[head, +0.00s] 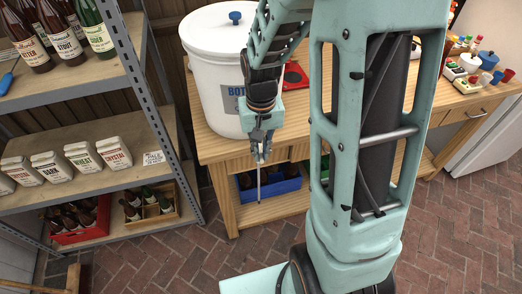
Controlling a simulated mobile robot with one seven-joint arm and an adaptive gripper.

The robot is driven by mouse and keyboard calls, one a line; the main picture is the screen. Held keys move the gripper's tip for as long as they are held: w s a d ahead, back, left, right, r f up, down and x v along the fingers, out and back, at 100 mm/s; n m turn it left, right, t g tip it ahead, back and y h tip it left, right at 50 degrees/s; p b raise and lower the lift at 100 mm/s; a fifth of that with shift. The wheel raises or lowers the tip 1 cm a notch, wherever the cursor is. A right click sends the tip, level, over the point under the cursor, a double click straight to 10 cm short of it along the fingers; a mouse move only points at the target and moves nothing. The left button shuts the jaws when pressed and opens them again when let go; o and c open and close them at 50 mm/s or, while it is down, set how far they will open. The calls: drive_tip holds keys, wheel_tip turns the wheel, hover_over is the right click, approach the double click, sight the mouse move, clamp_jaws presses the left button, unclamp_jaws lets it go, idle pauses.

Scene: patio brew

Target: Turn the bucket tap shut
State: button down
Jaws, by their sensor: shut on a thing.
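The white bucket (213,75) with a lid and a printed label stands at the left end of the wooden bench. My gripper (261,156) points down in front of the bucket's lower front, at the bench edge. Its jaws are closed at the place of the bucket tap, which is mostly hidden behind the fingers. A thin pale tube (259,186) hangs straight down below the fingertips, past the bench edge. How far the tap handle is turned does not show.
The wooden bench (222,149) has a red item (294,76) behind my arm and a lower shelf with a blue crate (282,184). A metal-framed shelf unit (147,100) with bottles and packets stands left. The brick floor in front is clear.

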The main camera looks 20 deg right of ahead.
drive_tip(key=shift+a, duration=0.1)
drive_tip(key=shift+w+a+m+p, duration=0.25)
drive_tip(key=shift+w+a+m, duration=0.45)
drive_tip(key=shift+m, duration=2.1)
drive_tip(key=shift+w+a+m+p, duration=0.2)
drive_tip(key=shift+w+a+m, duration=0.45)
drive_tip(key=shift+m, duration=2.15)
drive_tip(key=shift+w+a+m+p, duration=0.25)
drive_tip(key=shift+w+a+m, duration=0.45)
drive_tip(key=shift+m, duration=2.1)
drive_tip(key=shift+w+d, duration=0.15)
drive_tip(key=shift+w, duration=0.05)
drive_tip(key=c, duration=2)
unclamp_jaws()
drive_tip(key=shift+c, duration=0.2)
